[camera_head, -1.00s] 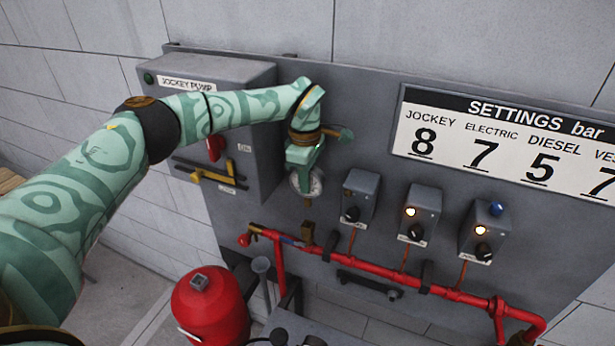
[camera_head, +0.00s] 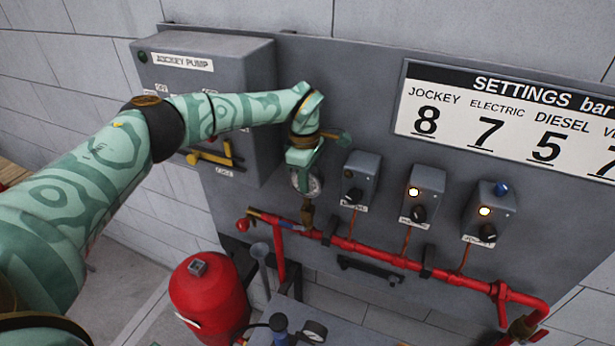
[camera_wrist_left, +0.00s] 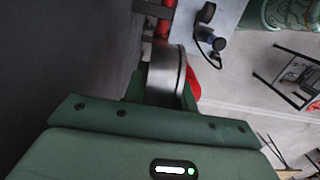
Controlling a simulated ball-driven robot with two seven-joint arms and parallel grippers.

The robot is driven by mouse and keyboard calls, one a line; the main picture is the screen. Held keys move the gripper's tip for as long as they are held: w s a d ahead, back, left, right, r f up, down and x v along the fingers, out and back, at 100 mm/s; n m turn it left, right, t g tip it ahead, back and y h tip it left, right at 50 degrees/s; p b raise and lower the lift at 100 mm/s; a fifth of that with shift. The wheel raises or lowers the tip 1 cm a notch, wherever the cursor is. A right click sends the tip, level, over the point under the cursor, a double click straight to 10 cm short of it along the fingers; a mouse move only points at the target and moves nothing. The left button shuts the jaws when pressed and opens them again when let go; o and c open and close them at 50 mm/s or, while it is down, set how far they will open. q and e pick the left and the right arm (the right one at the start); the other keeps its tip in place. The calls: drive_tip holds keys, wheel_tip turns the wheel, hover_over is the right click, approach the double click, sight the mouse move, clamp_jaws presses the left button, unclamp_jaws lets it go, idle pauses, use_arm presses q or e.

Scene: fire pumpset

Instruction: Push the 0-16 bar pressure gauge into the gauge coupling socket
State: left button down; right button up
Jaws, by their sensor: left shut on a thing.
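My left gripper (camera_head: 304,160) is shut on the pressure gauge, in front of the grey panel. The gauge (camera_head: 307,184) has a round white dial and hangs upright below the fingers; its scale is too small to read. A brass fitting (camera_head: 307,215) on the red pipe, which looks like the coupling socket, is directly beneath the gauge. The gauge's stem meets or nearly meets it; I cannot tell whether it is inside. In the left wrist view the gauge's metal casing (camera_wrist_left: 167,72) shows edge-on between the green fingers (camera_wrist_left: 150,112). My right gripper is not in view.
The Jockey Pump box (camera_head: 205,105) stands out from the panel left of the gripper. Several small switch boxes (camera_head: 361,178) lie to its right. A red pipe (camera_head: 375,250) crosses below. A red tank (camera_head: 208,300) and another gauge (camera_head: 315,331) are lower down.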

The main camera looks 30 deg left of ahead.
use_arm(q)
drive_tip(key=shift+r, duration=0.1)
idle(0.4)
idle(0.3)
drive_tip(key=shift+p, duration=0.65)
idle(0.4)
drive_tip(key=shift+f+b, duration=1.1)
drive_tip(key=shift+f, duration=0.85)
drive_tip(key=c, duration=1.1)
unclamp_jaws()
drive_tip(key=shift+o, duration=0.2)
drive_tip(key=shift+r, duration=0.1)
drive_tip(key=r+b, duration=0.1)
drive_tip(key=r, duration=0.9)
drive_tip(key=r+b, duration=0.1)
drive_tip(key=r, duration=0.5)
drive_tip(key=shift+a+r+b, duration=0.1)
drive_tip(key=shift+a+b, duration=0.25)
drive_tip(key=shift+a, duration=0.05)
drive_tip(key=shift+s, duration=0.1)
